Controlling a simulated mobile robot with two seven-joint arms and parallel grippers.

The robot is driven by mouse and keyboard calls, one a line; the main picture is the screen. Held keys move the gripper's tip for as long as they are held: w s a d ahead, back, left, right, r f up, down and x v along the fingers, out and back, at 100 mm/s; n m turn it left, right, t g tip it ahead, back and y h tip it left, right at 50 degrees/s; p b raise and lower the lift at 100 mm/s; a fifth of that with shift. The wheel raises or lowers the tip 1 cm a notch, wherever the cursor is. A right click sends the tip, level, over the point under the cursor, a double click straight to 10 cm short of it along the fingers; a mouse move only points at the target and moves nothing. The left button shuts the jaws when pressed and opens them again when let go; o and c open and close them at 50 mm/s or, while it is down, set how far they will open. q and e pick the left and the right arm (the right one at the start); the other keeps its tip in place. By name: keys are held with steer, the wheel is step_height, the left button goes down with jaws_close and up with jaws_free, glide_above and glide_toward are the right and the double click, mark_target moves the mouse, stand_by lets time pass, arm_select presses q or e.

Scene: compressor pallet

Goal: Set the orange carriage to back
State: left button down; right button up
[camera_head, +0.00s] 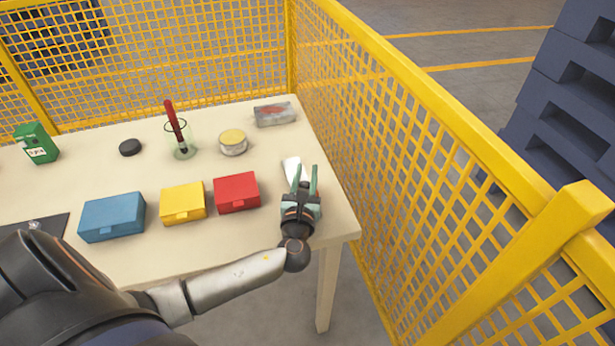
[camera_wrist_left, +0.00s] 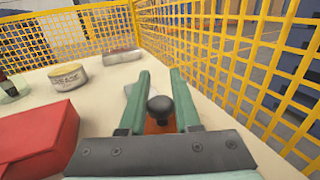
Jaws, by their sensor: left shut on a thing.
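The orange carriage (camera_wrist_left: 158,127) shows in the left wrist view as a small patch beneath a round black knob (camera_wrist_left: 160,108). My left gripper (camera_wrist_left: 160,75) has its two green fingers on either side of the knob and is shut on it. In the head view my left gripper (camera_head: 305,172) is at the right end of the table and hides the carriage. A pale strip (camera_head: 292,168), perhaps the carriage's track, shows just beyond the fingers. My right gripper is not in view.
A red box (camera_head: 237,192) stands just left of my gripper, with yellow (camera_head: 183,203) and blue (camera_head: 112,217) boxes beyond it. A round tin (camera_head: 233,142) and a clear case (camera_head: 275,114) are farther back. Yellow mesh fence (camera_head: 400,150) runs close along the table's right side.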

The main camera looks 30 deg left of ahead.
arm_select(q)
steer(key=w+a, duration=0.2)
steer(key=a, duration=0.1)
steer(key=w+a+b, duration=0.1)
steer(key=w+a, duration=0.4)
steer(key=a, duration=0.1)
steer(key=shift+w+b, duration=0.35)
steer(key=shift+b, duration=0.05)
steer(key=shift+a+r, duration=0.1)
steer(key=shift+a, duration=0.05)
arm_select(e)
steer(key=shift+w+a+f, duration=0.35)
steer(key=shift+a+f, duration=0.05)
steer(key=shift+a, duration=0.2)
arm_select(q)
steer(key=c, duration=0.7)
jaws_free()
steer(key=shift+w, duration=0.15)
steer(key=shift+o, duration=0.4)
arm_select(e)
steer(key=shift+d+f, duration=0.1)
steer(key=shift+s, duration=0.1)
arm_select(q)
steer(key=p+v, duration=0.1)
steer(key=v, duration=1.1)
steer(key=shift+s, duration=0.25)
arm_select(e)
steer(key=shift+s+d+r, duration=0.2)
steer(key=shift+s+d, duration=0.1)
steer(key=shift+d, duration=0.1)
